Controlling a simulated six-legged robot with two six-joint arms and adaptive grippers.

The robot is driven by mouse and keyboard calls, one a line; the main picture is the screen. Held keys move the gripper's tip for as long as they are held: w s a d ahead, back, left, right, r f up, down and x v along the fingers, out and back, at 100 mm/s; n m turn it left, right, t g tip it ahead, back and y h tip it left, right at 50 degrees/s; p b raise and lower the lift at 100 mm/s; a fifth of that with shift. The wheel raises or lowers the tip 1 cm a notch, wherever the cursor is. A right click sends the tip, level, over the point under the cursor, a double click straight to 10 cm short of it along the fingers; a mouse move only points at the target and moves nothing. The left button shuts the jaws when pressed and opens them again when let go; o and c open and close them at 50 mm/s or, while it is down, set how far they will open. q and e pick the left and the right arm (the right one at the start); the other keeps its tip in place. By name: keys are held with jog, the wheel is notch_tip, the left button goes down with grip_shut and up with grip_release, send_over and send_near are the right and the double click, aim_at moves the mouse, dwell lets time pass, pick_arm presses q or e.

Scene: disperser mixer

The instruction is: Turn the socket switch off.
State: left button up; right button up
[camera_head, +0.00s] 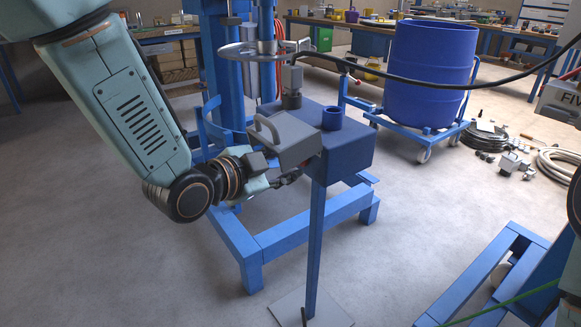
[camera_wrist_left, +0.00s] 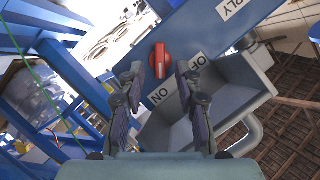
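The socket switch is a red rotary knob (camera_wrist_left: 160,60) on a blue panel in the left wrist view. Its long axis runs roughly up and down in that view, with its lower end towards the ON label (camera_wrist_left: 160,97). The OFF label (camera_wrist_left: 197,62) is to its right. In the head view the blue socket box (camera_head: 350,152) stands on a post, and the knob is hidden. My left gripper (camera_wrist_left: 158,76) is open, one finger on each side of the knob's lower part; contact cannot be told. It also shows beside the box in the head view (camera_head: 292,176). My right gripper is not in view.
A grey hinged socket cover (camera_head: 285,138) sits beside the switch, close above my left gripper. A grey plug (camera_head: 291,82) with a black cable stands on the box. The blue mixer frame (camera_head: 250,240) is behind. A blue drum (camera_head: 430,72) stands on a trolley at back right.

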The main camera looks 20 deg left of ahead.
pick_arm(q)
jog(key=shift+x, duration=0.95)
jog(key=shift+c, duration=0.3)
grip_shut()
